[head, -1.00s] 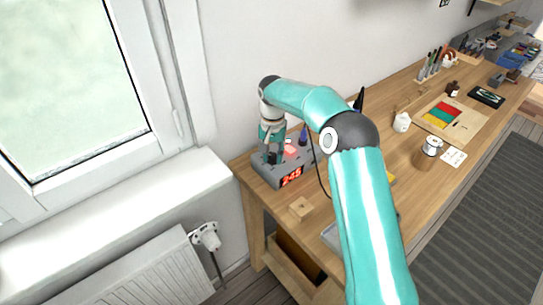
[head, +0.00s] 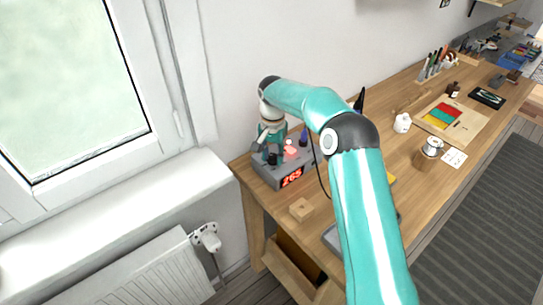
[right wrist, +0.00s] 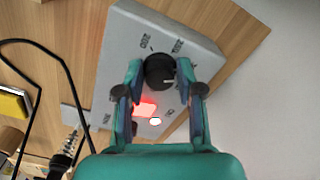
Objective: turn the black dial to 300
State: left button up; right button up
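The black dial (right wrist: 160,71) sits on top of the grey station box (head: 294,173), and a white mark shows on its face in the right wrist view. The box's red display (head: 291,176) reads 265. My right gripper (head: 272,158) points down at the dial. In the right wrist view, its two fingertips (right wrist: 160,68) stand on opposite sides of the dial and appear to touch it. Numbers are printed around the dial, partly hidden by the fingers. My left gripper is not in view.
A glowing red patch (right wrist: 145,108) lies beside the dial on the box. A black cable (head: 319,170) runs near it. The wall and window sill (head: 120,215) are close at the left.

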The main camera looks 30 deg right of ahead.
aim_at(272, 157)
jog(key=shift+o, duration=1.1)
jog(key=shift+r, duration=0.1)
notch_tip(272, 157, up, 12)
jog(key=shift+f, duration=0.25)
